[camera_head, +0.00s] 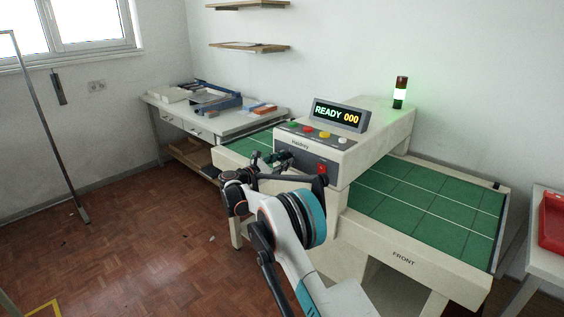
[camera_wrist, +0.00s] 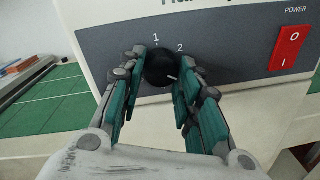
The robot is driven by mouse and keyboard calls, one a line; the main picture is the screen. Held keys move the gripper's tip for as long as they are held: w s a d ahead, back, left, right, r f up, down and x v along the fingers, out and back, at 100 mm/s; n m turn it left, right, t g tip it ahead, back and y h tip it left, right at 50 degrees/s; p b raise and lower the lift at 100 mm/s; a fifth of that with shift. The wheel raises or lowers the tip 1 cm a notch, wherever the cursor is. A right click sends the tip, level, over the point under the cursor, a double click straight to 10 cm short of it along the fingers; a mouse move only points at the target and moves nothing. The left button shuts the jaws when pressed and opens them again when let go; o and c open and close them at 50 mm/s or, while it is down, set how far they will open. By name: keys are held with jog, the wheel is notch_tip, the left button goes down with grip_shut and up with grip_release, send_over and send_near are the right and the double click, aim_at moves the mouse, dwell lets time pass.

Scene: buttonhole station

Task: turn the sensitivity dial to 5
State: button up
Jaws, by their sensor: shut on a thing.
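The sensitivity dial (camera_wrist: 159,67) is a round black knob on the dark front panel (camera_wrist: 222,50) of the station. In the wrist view the numbers 1 and 2 show above it; any other numbers are hidden by the fingers and knob. A small pale mark shows at the knob's lower right. My gripper (camera_wrist: 161,60) has one finger on each side of the knob and is shut on it. In the head view my gripper (camera_head: 281,157) is at the station's front panel, and the dial cannot be made out there.
A red power switch (camera_wrist: 290,48) is to the right of the dial. Coloured buttons (camera_head: 308,129) and a display (camera_head: 339,115) reading READY 000 are on top. The signal lamp (camera_head: 400,93) glows green. The green bed (camera_head: 420,198) extends right. A side table (camera_head: 215,115) stands behind left.

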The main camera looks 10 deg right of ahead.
jog(key=m+p, duration=0.1)
jog(key=m, duration=0.5)
jog(key=shift+r, duration=0.15)
jog(key=m+p, duration=0.1)
jog(key=m, duration=0.4)
jog(key=shift+y, duration=0.4)
jog(key=m, duration=0.5)
jog(key=shift+r+t+p, duration=0.1)
jog(key=shift+t+p, duration=0.2)
jog(key=m, duration=0.6)
jog(key=shift+s+t+y, duration=0.1)
jog(key=shift+t+y, duration=0.2)
jog(key=shift+m, duration=0.3)
jog(key=o, duration=1.1)
